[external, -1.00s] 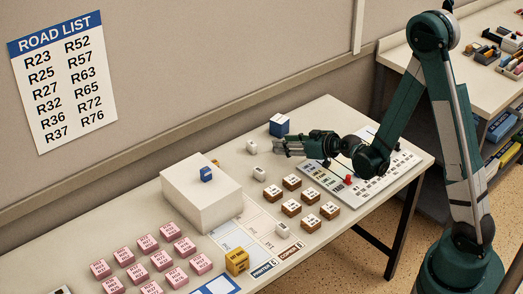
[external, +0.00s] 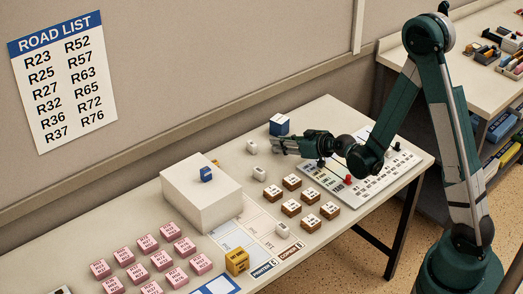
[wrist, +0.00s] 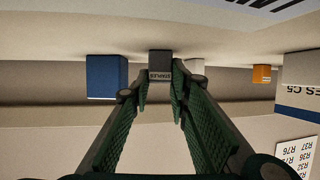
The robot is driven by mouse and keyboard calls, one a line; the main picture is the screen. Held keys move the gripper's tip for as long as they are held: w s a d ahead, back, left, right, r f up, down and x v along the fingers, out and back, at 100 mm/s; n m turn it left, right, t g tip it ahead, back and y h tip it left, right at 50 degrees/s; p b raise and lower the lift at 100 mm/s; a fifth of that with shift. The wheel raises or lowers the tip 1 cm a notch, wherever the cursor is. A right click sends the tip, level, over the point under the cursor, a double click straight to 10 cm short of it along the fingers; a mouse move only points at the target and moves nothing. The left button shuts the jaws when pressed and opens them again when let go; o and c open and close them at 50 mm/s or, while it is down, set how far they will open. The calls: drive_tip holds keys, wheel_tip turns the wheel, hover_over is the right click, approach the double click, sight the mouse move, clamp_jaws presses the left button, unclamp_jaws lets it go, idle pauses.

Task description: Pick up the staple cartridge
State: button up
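The staple cartridge (wrist: 160,65) is a small grey block with a "STAPLES" label, at the top middle of the wrist view. Nothing is held. In the external view my gripper (external: 272,146) is low over the table, just right of the block, with a small gap.
A blue-and-white box (external: 279,125) stands close behind my gripper; the wrist view shows it at left (wrist: 106,77). A large white box (external: 199,197) stands farther left. Another pale block (external: 259,173) and several brown-sided stamps (external: 292,182) sit in front. The wall is behind.

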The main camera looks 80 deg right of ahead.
drive_tip(key=shift+c, duration=1)
drive_tip(key=shift+r, duration=0.15)
wheel_tip(320, 180, up, 10)
drive_tip(key=p, duration=0.3)
drive_tip(key=shift+w, duration=0.15)
idle(0.5)
drive_tip(key=w+a+r+n+y+p, duration=0.2)
drive_tip(key=w+a+r, duration=0.2)
drive_tip(key=w+a, duration=0.5)
drive_tip(key=w+a+r+n+t+y+p, duration=0.1)
drive_tip(key=w+a+r, duration=0.3)
drive_tip(key=w+a, duration=0.5)
drive_tip(key=w+a+r+n+t+y+p, duration=0.1)
drive_tip(key=w+a+r+n+y+p, duration=0.2)
drive_tip(key=w+a, duration=0.7)
drive_tip(key=a+r+y, duration=0.1)
drive_tip(key=a, duration=0.5)
drive_tip(key=shift+n, duration=0.3)
